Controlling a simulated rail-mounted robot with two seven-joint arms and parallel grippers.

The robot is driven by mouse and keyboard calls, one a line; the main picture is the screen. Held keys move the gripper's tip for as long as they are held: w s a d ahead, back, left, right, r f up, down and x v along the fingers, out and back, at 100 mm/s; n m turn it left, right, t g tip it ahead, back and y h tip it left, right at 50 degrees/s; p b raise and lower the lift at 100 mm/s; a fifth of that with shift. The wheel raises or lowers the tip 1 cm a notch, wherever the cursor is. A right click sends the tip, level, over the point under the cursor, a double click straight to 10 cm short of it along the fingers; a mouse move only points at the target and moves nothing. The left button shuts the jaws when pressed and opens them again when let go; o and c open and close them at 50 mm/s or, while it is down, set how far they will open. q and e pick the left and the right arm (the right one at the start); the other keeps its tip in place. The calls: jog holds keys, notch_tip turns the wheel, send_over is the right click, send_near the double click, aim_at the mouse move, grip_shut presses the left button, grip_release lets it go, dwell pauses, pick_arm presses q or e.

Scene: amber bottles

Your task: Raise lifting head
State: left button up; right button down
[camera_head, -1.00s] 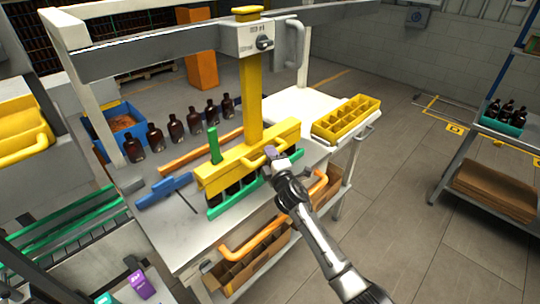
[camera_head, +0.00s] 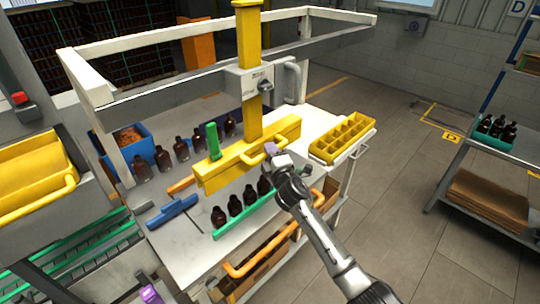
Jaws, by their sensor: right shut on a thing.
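The lifting head is a yellow beam (camera_head: 222,172) at the foot of a yellow vertical post (camera_head: 250,45), which passes through a grey carriage (camera_head: 247,82) on the frame's crossbar. A yellow handle (camera_head: 252,159) sits on the beam's front. My right gripper (camera_head: 271,152) is shut on the handle; its fingers partly hide it. Several amber bottles (camera_head: 234,206) show in a row below the beam, behind a green rail (camera_head: 246,216). The beam stands above the worktable (camera_head: 190,238), with a visible gap over the bottles' place. My left gripper is not in view.
More amber bottles (camera_head: 181,149) stand behind the beam, near a blue bin (camera_head: 136,146). A yellow divided crate (camera_head: 343,140) is on the right side surface. A blue clamp-like part (camera_head: 172,212) lies at the left. Open floor (camera_head: 400,215) is at right.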

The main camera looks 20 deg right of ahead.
notch_tip(320, 180, up, 8)
jog(key=p, duration=0.4)
jog(key=shift+f+p, duration=0.15)
jog(key=shift+p, duration=0.2)
jog(key=shift+r, duration=0.3)
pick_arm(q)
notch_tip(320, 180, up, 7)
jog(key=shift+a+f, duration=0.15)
pick_arm(e)
jog(key=shift+r, duration=0.15)
jog(key=c, duration=1.3)
grip_release()
jog(key=shift+o, duration=1.4)
